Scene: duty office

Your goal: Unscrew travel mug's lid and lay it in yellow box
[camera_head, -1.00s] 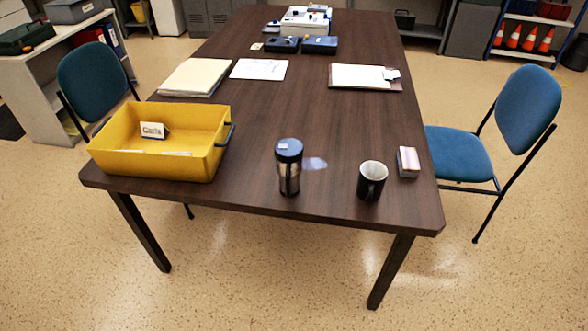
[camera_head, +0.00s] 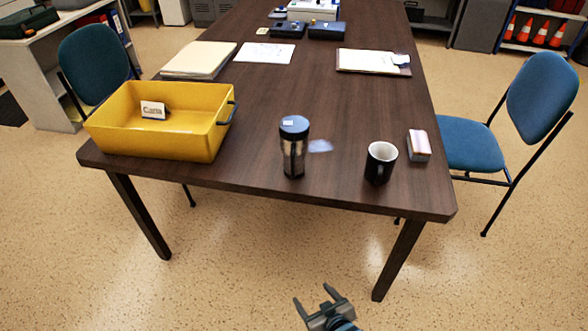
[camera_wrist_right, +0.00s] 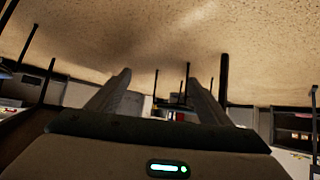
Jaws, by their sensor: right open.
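My right gripper (camera_head: 316,296) is low in the head view, in front of the table and apart from the mug. Its two fingers are spread and empty; they also show in the right wrist view (camera_wrist_right: 158,90). My left gripper is not in view.
A black cup (camera_head: 380,164) and a small pastel block (camera_head: 419,146) stand right of the mug. Papers, a clipboard (camera_head: 373,61) and dark cases lie farther back. Blue chairs flank the table (camera_head: 300,95). The floor in front is clear.

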